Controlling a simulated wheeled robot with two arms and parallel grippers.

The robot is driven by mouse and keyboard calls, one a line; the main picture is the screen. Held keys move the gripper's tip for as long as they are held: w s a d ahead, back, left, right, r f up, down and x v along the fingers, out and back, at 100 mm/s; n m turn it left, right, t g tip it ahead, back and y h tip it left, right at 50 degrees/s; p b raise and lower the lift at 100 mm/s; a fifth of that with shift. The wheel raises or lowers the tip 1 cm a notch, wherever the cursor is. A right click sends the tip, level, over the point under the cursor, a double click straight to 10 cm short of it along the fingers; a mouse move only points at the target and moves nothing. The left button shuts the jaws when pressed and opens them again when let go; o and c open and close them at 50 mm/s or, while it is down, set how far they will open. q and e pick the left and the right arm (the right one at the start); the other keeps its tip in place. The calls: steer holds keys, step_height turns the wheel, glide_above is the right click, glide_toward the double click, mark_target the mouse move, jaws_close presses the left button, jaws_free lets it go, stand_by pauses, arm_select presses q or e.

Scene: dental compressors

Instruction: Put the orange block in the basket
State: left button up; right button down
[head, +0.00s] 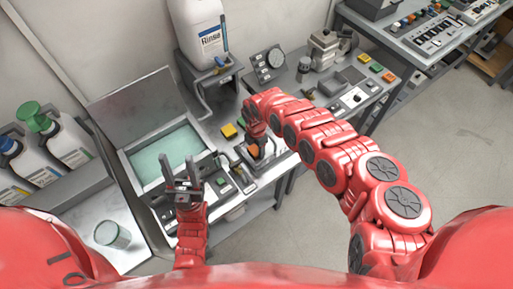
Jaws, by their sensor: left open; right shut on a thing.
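My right arm reaches over the bench from the right, and its gripper (258,143) points down near the bench's front part. A small orange block (253,150) shows at that gripper, which is shut on it; the fingers partly hide it. My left gripper (192,168) is open and empty, fingers pointing up in the picture, in front of an open-lidded tank (168,154) with pale green liquid. I cannot clearly make out a basket; whether one sits in the tank cannot be told.
A white Rinse jug (203,32) stands on a raised stand behind. Bottles (62,140) and a glass beaker (112,235) are at the left. A yellow block (229,130) lies near the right gripper. Gauges and button panels crowd the bench; open floor (440,150) is at right.

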mark_target(257, 149)
steer(key=shift+f, duration=0.15)
steer(key=shift+c, duration=0.6)
jaws_free()
steer(key=shift+r, duration=0.2)
step_height(257, 149, up, 12)
steer(key=b, duration=0.1)
steer(key=shift+b, duration=0.3)
steer(key=shift+s+f, duration=0.1)
